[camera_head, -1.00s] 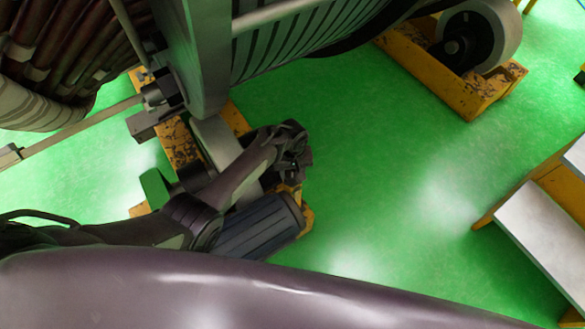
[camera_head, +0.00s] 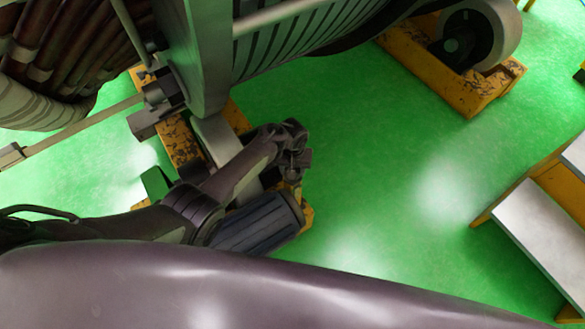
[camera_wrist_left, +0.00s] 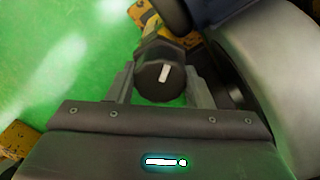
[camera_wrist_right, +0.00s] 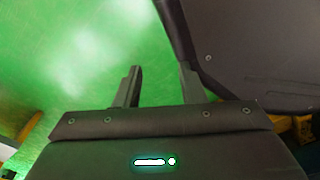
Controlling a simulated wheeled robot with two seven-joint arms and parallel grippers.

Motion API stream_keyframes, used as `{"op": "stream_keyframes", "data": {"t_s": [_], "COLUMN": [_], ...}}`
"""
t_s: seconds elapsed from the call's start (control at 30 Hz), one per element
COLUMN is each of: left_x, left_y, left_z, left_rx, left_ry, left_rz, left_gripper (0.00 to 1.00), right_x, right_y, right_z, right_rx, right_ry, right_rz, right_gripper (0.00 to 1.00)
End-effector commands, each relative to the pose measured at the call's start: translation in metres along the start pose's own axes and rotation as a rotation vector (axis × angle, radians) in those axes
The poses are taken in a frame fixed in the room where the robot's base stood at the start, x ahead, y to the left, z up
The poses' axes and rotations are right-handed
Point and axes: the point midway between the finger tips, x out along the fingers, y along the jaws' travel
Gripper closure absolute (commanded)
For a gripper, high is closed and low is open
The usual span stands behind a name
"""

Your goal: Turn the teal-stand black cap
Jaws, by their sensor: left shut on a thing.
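The black cap (camera_wrist_left: 160,81), round with a short white mark, is in the left wrist view. Its mark stands nearly upright, with a slight tilt. My left gripper (camera_wrist_left: 159,85) has one finger on each side of the cap and is shut on it. In the head view this gripper (camera_head: 293,170) is low beside the yellow base, and the cap cannot be made out there. I cannot make out a teal colour on the stand below the cap. My right gripper (camera_wrist_right: 160,70) is open and empty above green floor in the right wrist view.
A large grey machine frame (camera_head: 207,50) rises over a worn yellow base (camera_head: 182,145). Another yellow base with a roller (camera_head: 498,35) is at the upper right. A light-topped bench (camera_head: 540,235) is at right. Open green floor lies between.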

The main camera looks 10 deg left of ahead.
Motion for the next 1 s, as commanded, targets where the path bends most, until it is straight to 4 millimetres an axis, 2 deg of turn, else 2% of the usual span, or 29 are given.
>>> {"op": "stream_keyframes", "data": {"t_s": [0.03,0.2,0.47,0.57,0.7,0.83,1.0], "left_x": [0.001,0.0,-0.001,-0.01,-0.033,-0.056,-0.074], "left_y": [0.0,0.0,0.0,0.0,0.0,0.0,0.0], "left_z": [0.001,0.001,0.0,0.0,0.001,0.001,0.0], "left_rx": [0.001,0.0,-0.001,-0.001,-0.001,0.0,-0.001], "left_ry": [-0.003,-0.002,-0.001,0.001,0.0,0.0,-0.001], "left_rz": [-0.001,-0.001,0.0,0.001,0.001,0.001,0.001], "left_gripper": [0.51,0.32,0.32,0.32,0.32,0.32,0.32], "right_x": [0.0,0.0,-0.001,-0.005,-0.006,-0.008,-0.01], "right_y": [0.0,0.0,0.0,0.0,-0.001,-0.001,-0.001], "right_z": [0.0,0.0,-0.001,0.0,0.029,0.048,0.056], "right_rx": [0.0,0.0,0.0,-0.001,-0.005,-0.007,-0.008], "right_ry": [0.0,0.001,0.002,0.007,-0.015,-0.022,-0.025], "right_rz": [0.0,0.0,0.0,0.0,-0.001,-0.001,-0.002], "right_gripper": [0.64,0.64,0.64,0.64,0.64,0.64,0.64]}}
